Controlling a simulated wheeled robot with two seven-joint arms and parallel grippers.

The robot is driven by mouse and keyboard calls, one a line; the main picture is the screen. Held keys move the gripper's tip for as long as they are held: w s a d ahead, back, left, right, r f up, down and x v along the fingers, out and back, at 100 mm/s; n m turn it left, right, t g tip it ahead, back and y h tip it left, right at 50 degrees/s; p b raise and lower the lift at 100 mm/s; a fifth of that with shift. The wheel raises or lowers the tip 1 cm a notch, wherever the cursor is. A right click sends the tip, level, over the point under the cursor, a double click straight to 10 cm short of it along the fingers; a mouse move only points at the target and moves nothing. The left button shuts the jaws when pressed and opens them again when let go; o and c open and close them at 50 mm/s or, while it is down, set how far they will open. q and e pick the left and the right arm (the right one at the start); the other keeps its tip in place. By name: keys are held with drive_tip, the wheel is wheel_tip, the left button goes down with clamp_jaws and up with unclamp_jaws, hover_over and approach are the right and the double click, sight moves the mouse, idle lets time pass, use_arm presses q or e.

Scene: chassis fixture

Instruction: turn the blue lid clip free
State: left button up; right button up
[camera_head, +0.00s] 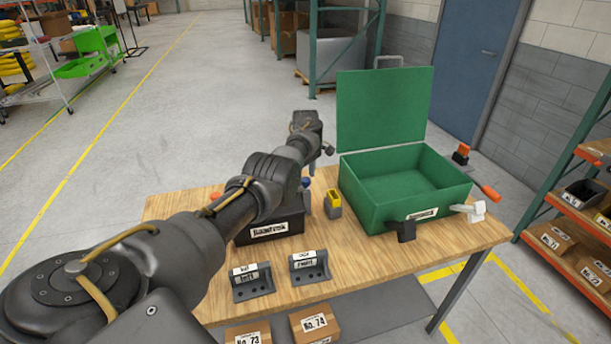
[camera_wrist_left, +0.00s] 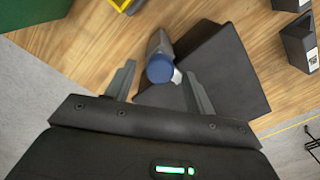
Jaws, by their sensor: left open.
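A blue round cap on a grey upright post (camera_wrist_left: 160,68) shows in the left wrist view. It also shows in the head view as a small blue top (camera_head: 306,183) beside the black labelled block, partly hidden by my arm. I cannot tell whether it is the lid clip. The green box (camera_head: 412,205) stands with its lid (camera_head: 384,107) up; its visible clips are black (camera_head: 402,229), white (camera_head: 470,211) and orange (camera_head: 486,191). My left gripper (camera_wrist_left: 161,78) is open, with its fingers on either side of the cap in the picture and not seen touching it. My right gripper is out of view.
A black labelled block (camera_head: 270,230) stands left of the post. A yellow-and-grey block (camera_head: 333,203) stands between post and green box. Two black brackets (camera_head: 252,283) (camera_head: 310,267) lie near the front edge. The wooden table (camera_head: 375,258) is bare in front of the box.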

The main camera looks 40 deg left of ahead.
use_arm(q)
drive_tip(key=shift+f, duration=0.35)
drive_tip(key=shift+d, duration=0.1)
drive_tip(key=shift+c, duration=0.3)
drive_tip(key=c, duration=0.9)
